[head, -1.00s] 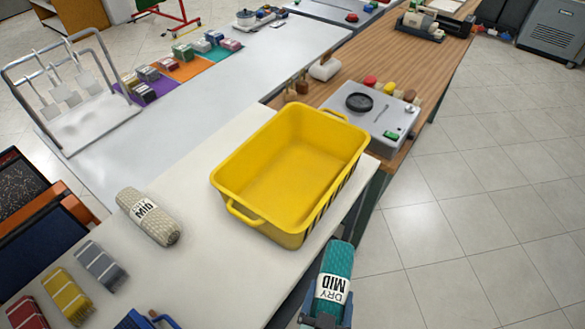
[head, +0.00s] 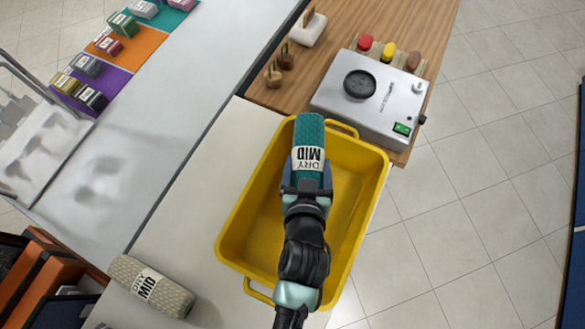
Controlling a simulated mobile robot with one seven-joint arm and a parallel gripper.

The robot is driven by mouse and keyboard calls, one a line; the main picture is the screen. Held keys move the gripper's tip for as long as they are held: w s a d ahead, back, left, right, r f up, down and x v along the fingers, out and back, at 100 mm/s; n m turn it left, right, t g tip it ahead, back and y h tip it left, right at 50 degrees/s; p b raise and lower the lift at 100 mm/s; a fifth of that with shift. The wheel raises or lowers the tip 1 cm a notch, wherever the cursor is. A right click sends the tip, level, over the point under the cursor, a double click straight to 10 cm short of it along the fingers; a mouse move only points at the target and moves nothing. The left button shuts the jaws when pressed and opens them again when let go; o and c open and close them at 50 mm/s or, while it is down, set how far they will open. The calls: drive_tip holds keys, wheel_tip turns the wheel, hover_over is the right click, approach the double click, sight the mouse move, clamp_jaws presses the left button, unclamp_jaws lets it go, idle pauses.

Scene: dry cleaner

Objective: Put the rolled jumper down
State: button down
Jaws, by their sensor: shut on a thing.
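The rolled jumper (head: 309,134) is a teal knitted roll with a white band reading "DRY MID". My gripper (head: 306,187) is shut on its near end. The jumper points away from me, over the far part of a yellow tub (head: 232,235). I cannot tell how high it is above the tub's floor. My arm hides the middle of the tub. The visible part of the tub's inside looks empty. A second roll, beige with the same kind of band (head: 150,287), lies on the pale counter left of the tub.
A grey scale-like device (head: 370,98) stands on the wooden counter beyond the tub, with red, yellow and brown knobs behind it. Wooden-handled tools and a white block (head: 308,28) are to its left.

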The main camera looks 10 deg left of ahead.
drive_tip(key=shift+w+a+f, duration=0.3)
drive_tip(key=shift+w+f, duration=0.1)
drive_tip(key=shift+w, duration=0.15)
drive_tip(key=f, duration=0.4)
drive_tip(key=f+b, duration=0.1)
drive_tip(key=f, duration=0.7)
drive_tip(key=shift+s+d+f+b, duration=0.15)
drive_tip(key=shift+s+f+b, duration=0.1)
drive_tip(key=shift+b, duration=0.1)
drive_tip(key=shift+f+b, duration=1)
drive_tip(key=shift+f, duration=1.1)
drive_tip(key=shift+f, duration=0.2)
unclamp_jaws()
drive_tip(key=shift+s, duration=0.1)
drive_tip(key=shift+r, duration=0.1)
